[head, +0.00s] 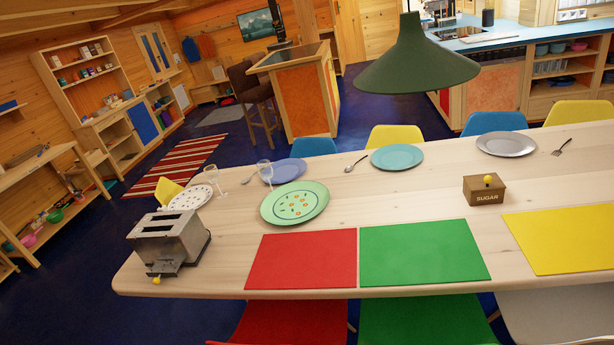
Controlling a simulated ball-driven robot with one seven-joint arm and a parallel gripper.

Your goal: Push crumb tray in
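A silver toaster (170,239) stands on the left end of the long wooden dining table, with two dark slots on top. Low on its near side, a small tray-like piece, the crumb tray (160,275), sticks out toward the table's front edge. A yellow knob (156,281) sits at its outer end. How far the tray is out is hard to tell at this size. My gripper is not in view.
The wooden table (220,262) also holds plates, glasses, a sugar box (484,190) and red (301,260), green and yellow mats. A green lamp (417,62) hangs above it. Chairs line both sides. Blue floor (70,255) is open left of the table.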

